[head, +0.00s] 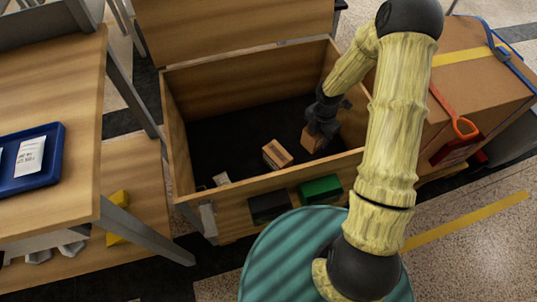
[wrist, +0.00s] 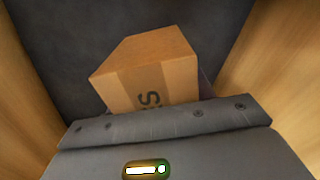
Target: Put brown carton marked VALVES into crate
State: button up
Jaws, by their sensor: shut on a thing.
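The wooden crate (head: 262,193) stands open in the head view, with a dark floor. My gripper (head: 315,133) reaches down inside it near its right end. The gripper is shut on a brown carton (head: 309,142). In the wrist view the carton (wrist: 150,78) stands out beyond the dark gripper body, with a dark "S" and part of another letter on its taped side; the rest of the marking is hidden. The crate's walls (wrist: 275,75) show on both sides of it. I cannot tell whether the carton touches the floor.
Another brown box (head: 277,154) lies in the crate, left of the held carton. A small pale item (head: 221,179) is near the crate's front left corner. A large carton (head: 470,85) stands right of the crate. A table with a blue tray (head: 40,182) is at left.

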jog(key=shift+r, duration=0.1)
jog(key=shift+f+b, duration=1.15)
jog(key=shift+f, duration=1.35)
jog(key=shift+f, duration=0.1)
jog(key=shift+f+b, duration=1.2)
jog(key=shift+f, duration=1.2)
jog(key=shift+f, duration=0.15)
jog(key=o, duration=1.3)
jog(key=shift+c, duration=0.2)
notch_tip(320, 180, up, 12)
jog(key=p, duration=0.5)
